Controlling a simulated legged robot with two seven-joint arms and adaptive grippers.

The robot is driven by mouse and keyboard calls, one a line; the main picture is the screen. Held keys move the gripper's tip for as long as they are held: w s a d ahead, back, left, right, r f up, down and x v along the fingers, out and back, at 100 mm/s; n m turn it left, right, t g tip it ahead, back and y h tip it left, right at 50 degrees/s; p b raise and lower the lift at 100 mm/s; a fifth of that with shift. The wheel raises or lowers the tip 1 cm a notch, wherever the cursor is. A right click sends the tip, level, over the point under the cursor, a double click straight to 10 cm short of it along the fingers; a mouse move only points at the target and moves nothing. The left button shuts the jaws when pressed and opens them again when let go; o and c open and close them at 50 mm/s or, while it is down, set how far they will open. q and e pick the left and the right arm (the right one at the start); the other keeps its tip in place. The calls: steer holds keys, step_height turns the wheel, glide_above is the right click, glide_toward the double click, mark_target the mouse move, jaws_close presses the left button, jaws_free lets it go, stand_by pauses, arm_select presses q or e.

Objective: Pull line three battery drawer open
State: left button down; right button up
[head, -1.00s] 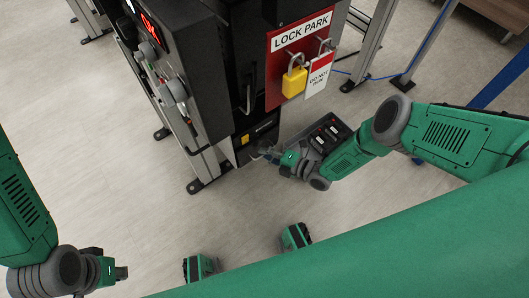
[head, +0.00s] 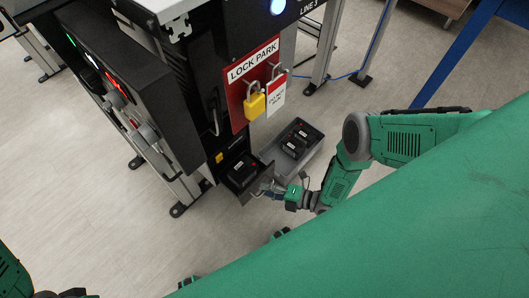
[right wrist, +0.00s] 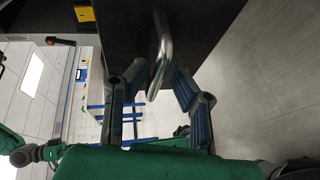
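The black battery drawer (head: 250,188) stands pulled out from the base of the dark cabinet in the head view, with a black battery (head: 242,169) inside. My right gripper (head: 270,190) is at the drawer's front. In the right wrist view, the bent metal handle (right wrist: 160,50) on the dark drawer front lies between the fingertips of my right gripper (right wrist: 158,72), which close in on it from both sides. The exact contact is hard to see. My left gripper (head: 74,293) shows only in part at the bottom left edge, apart from the cabinet.
A grey bin (head: 312,156) with several black batteries sits just right of the drawer. Above hangs the red lock park board (head: 237,112) with a yellow padlock (head: 255,106) and a tag (head: 276,93). A control panel (head: 128,84) stands left. Floor in front is clear.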

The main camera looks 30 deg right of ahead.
steer(key=shift+w+r, duration=0.1)
steer(key=shift+s+d, duration=0.2)
steer(key=v, duration=1.1)
steer(key=shift+s+d, duration=0.15)
steer(key=shift+d, duration=0.05)
